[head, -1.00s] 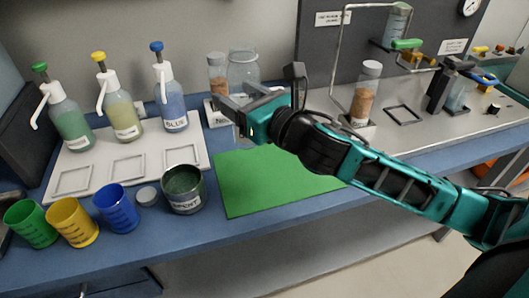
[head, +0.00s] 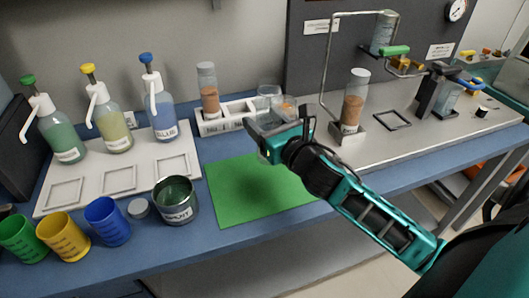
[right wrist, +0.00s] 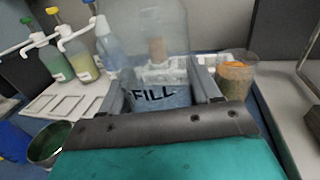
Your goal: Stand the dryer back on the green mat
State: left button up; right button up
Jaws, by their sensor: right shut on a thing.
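No label reading "dryer" shows. A large clear vessel marked FILL (right wrist: 158,92) is between the jaws of my right gripper (right wrist: 160,80) in the right wrist view and looks upright. I take it as the dryer. In the head view my right gripper (head: 266,122) is over the far part of the green mat (head: 245,200) and shut on this vessel. The clear vessel's top (head: 268,90) shows behind the jaws there. The gripper hides its base, so I cannot tell whether it touches the mat. My left gripper is not in view.
A white rack (head: 222,124) and a beaker of orange grains (right wrist: 236,75) are behind the mat. A dark green pot (head: 177,205) stands at its left. Pump bottles and coloured cups are farther left. A capped tube (head: 354,100) stands to the right.

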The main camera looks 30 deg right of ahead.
notch_tip(320, 180, down, 7)
jog(key=shift+r+b, duration=0.15)
jog(key=shift+b, duration=0.75)
jog(key=shift+f, duration=0.25)
jog(key=o, duration=1.3)
jog(key=shift+r, duration=0.1)
